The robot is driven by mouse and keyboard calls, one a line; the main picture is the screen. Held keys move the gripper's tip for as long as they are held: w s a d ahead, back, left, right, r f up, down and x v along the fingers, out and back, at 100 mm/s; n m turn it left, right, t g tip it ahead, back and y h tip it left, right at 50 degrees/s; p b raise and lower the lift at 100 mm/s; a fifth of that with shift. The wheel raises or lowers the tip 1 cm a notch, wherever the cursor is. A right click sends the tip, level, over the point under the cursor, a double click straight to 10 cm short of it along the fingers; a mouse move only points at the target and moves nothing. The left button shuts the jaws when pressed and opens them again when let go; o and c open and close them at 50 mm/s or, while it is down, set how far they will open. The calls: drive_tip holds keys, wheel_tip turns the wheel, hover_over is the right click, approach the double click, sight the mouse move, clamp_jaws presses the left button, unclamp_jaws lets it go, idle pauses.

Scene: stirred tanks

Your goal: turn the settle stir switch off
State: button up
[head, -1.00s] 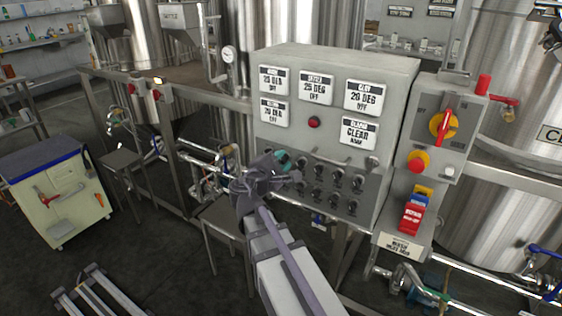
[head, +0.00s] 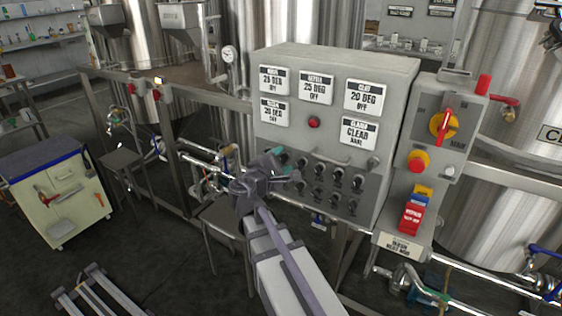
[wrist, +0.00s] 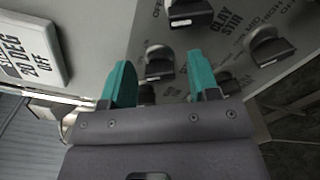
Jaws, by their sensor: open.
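The grey control panel (head: 396,95) carries rows of black rotary knobs (head: 338,174) below its display plates. The settle display (head: 316,87) reads 25 DEG OFF. My gripper (head: 281,162) is at the left end of the knob rows. In the wrist view my gripper (wrist: 161,80) is open, with its teal fingers apart. A black knob (wrist: 159,60) shows between and just beyond the fingertips; I cannot tell whether they touch it. A "CLAY STIR" label (wrist: 225,18) is printed near another knob (wrist: 188,12). I cannot read which knob is settle stir.
A display plate (wrist: 28,45) juts at the left of the wrist view. A bar handle (head: 345,158) crosses above the knobs. To the right stands a box with a red-yellow rotary switch (head: 441,125) and a red button (head: 418,161). A stool (head: 222,218) stands below.

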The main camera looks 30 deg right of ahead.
drive_tip(key=v, duration=1)
drive_tip(key=shift+a, duration=0.3)
drive_tip(key=shift+s, duration=0.15)
drive_tip(key=s+a+f+m+g+y, duration=0.1)
drive_tip(key=s+f+m+g+y, duration=0.1)
drive_tip(key=f+m+g+y, duration=0.3)
drive_tip(key=s+a+f+m+g+y, duration=0.1)
drive_tip(key=s+a+f+m+y, duration=0.15)
drive_tip(key=f, duration=0.45)
drive_tip(key=s+a+f+m+g+y, duration=0.2)
drive_tip(key=s+a+f+m+y, duration=0.25)
drive_tip(key=a+y, duration=0.45)
wheel_tip(320, 180, up, 12)
drive_tip(key=p, duration=1.3)
drive_tip(key=shift+s+d+r+h, duration=0.15)
drive_tip(key=shift+d+r+h, duration=0.05)
drive_tip(key=shift+d+h, duration=0.15)
